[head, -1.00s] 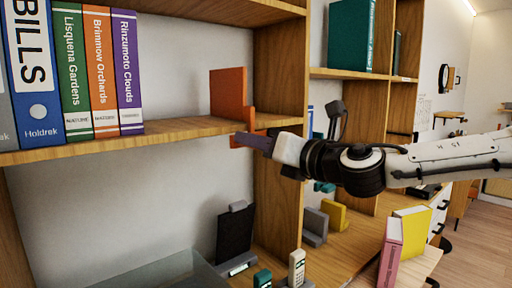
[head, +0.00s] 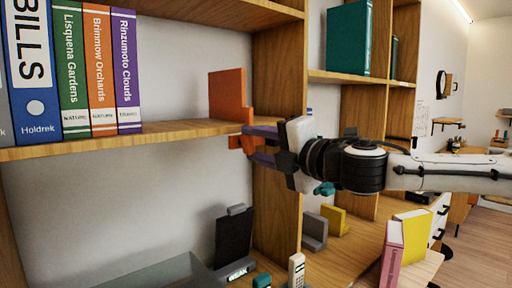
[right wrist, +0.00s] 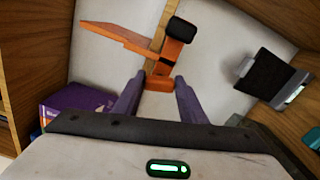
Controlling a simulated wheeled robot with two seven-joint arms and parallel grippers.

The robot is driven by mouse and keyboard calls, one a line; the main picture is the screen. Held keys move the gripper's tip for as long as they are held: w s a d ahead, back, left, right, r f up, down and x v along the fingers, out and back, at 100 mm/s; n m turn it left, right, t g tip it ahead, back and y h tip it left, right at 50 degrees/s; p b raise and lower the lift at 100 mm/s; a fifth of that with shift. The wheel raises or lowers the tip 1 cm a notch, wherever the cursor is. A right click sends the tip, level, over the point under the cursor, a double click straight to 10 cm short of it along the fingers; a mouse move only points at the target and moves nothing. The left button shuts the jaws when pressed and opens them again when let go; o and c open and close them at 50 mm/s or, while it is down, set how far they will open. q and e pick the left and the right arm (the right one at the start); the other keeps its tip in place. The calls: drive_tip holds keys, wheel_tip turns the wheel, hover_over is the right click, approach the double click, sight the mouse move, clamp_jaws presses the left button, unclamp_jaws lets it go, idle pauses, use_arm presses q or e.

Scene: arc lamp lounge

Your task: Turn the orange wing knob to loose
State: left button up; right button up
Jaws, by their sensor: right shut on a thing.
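The orange wing knob (head: 235,142) is at the front edge of the upper shelf, by the upright, below an upright orange plate (head: 228,95). My right gripper (head: 252,144) reaches it from the right, its purple fingers one above the other and shut on the knob. In the right wrist view the knob (right wrist: 160,83) sits between the two purple fingertips, with an orange bracket and a black end piece beyond it. The fingers partly hide the knob, and I cannot read any loose or tight mark. My left gripper is not in view.
Several binders (head: 98,70) stand on the same shelf (head: 180,132) at left. The wooden upright (head: 278,100) is close behind my right gripper. Below are a dark device on a stand (head: 234,238), a phone (head: 297,270), and pink and yellow books (head: 412,232).

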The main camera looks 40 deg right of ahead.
drive_tip(key=shift+f+m, duration=0.1)
drive_tip(key=shift+m, duration=1.2)
drive_tip(key=shift+m+b, duration=0.3)
drive_tip(key=o, duration=1.1)
drive_tip(key=shift+c, duration=0.2)
